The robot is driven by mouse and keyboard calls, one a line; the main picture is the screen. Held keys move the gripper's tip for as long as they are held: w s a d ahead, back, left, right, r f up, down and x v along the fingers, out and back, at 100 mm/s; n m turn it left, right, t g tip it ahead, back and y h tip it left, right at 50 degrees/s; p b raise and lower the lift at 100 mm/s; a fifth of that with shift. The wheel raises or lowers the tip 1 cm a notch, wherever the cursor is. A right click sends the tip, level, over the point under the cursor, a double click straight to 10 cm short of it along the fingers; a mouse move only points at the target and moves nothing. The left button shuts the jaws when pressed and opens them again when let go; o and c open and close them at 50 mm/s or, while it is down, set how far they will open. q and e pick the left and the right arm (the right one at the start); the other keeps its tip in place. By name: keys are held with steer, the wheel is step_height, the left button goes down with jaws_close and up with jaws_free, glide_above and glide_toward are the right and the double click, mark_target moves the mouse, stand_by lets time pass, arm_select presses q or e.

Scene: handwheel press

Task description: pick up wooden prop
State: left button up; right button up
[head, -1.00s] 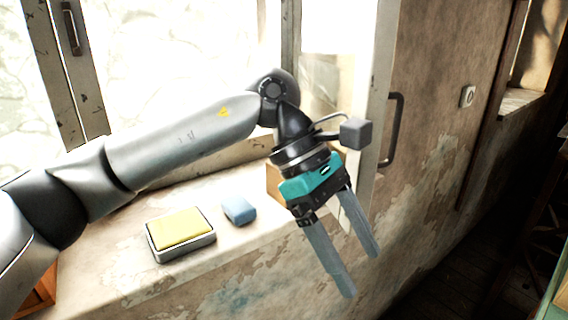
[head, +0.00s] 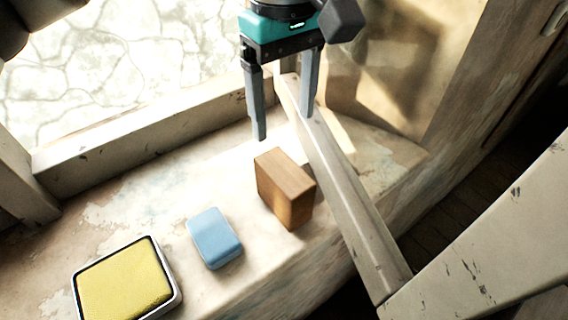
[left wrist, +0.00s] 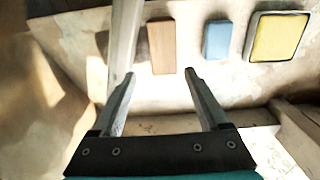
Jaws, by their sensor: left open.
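The wooden prop (head: 285,188) is a small brown block standing on the windowsill, to the right of a blue block. It also shows in the left wrist view (left wrist: 161,47), beyond the fingertips. My left gripper (head: 284,127) is open and empty, above and behind the prop in the head view, apart from it. In the left wrist view its two fingers (left wrist: 158,78) point toward the prop and the sill. My right gripper is not in view.
A blue block (head: 214,238) and a yellow pad in a metal tray (head: 176,296) lie left of the prop. A pale window-frame bar (head: 350,205) runs close along the prop's right side. The sill's front edge drops away below.

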mark_target(284, 169)
arm_select(q)
steer(key=f, duration=0.3)
steer(key=shift+s+f, duration=0.3)
steer(key=shift+s, duration=0.05)
step_height(284, 169, down, 4)
steer(key=shift+f+p, duration=0.2)
steer(key=shift+p, duration=0.4)
steer(key=shift+f, duration=0.55)
steer(key=shift+f+p, duration=0.3)
steer(key=shift+f, duration=0.05)
steer(key=f, duration=0.1)
steer(key=f+p, duration=0.1)
steer(key=f, duration=0.1)
steer(key=shift+s+f, duration=0.2)
steer(key=shift+f, duration=0.5)
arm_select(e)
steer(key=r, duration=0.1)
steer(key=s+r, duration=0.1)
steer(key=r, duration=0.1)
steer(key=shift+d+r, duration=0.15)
arm_select(q)
jaws_close()
